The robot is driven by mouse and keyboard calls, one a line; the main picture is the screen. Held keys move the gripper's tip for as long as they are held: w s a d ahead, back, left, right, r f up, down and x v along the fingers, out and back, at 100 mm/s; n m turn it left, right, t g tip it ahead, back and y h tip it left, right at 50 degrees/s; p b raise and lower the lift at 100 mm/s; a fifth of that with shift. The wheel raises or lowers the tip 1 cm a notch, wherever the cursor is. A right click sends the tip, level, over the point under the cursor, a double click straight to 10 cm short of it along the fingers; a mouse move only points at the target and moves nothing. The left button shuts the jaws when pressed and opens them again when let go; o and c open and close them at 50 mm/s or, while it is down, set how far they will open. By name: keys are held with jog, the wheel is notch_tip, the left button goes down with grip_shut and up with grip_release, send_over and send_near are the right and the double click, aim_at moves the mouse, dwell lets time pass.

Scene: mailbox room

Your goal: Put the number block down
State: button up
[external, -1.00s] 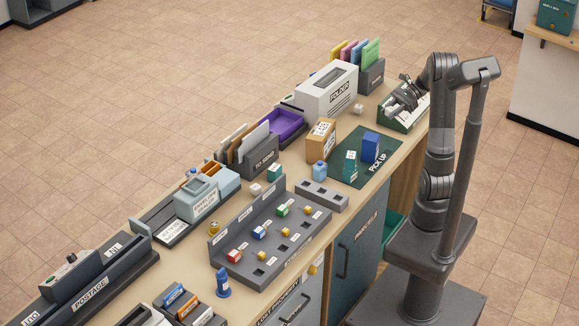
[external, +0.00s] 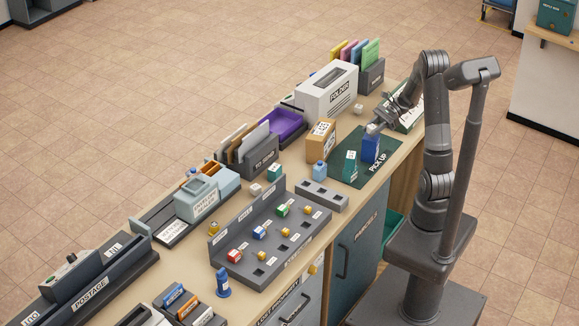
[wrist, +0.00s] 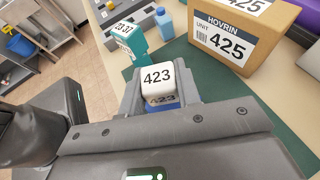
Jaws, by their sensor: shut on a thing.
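My gripper (wrist: 158,92) is shut on a white number block (wrist: 156,76) marked 423, with a finger on each side of it. In the external view my gripper (external: 375,128) is at the top of the upright blue box (external: 371,149) on the dark green PICK UP mat (external: 348,178). The blue box also shows in the wrist view, just below the block, with a 423 label partly visible. I cannot tell whether the block touches its top. The block is small in the external view.
A teal box (external: 350,163) stands left of the blue box on the mat. A cardboard box (external: 320,139) marked 425 and a small blue bottle (external: 320,169) are close by. The mat's front part is clear.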

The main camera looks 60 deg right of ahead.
jog(key=shift+f, duration=0.1)
jog(key=o, duration=0.9)
jog(key=shift+o, duration=0.2)
jog(key=shift+d+r, duration=0.2)
jog(key=v, duration=1.1)
jog(key=s+a+r+n+h, duration=0.2)
jog(key=a+n+h, duration=0.2)
jog(key=a+n, duration=0.3)
jog(key=s+a+r+n+h, duration=0.3)
jog(key=a+n+h, duration=0.1)
jog(key=a+n, duration=0.4)
jog(key=s+a+r+n+h, duration=0.2)
jog(key=a+n+h, duration=0.2)
jog(key=a+n, duration=0.3)
jog(key=a, duration=0.2)
jog(key=shift+s+a+r+n+h, duration=0.25)
jog(key=shift+a+r+n+h, duration=0.05)
jog(key=shift+a+r, duration=0.1)
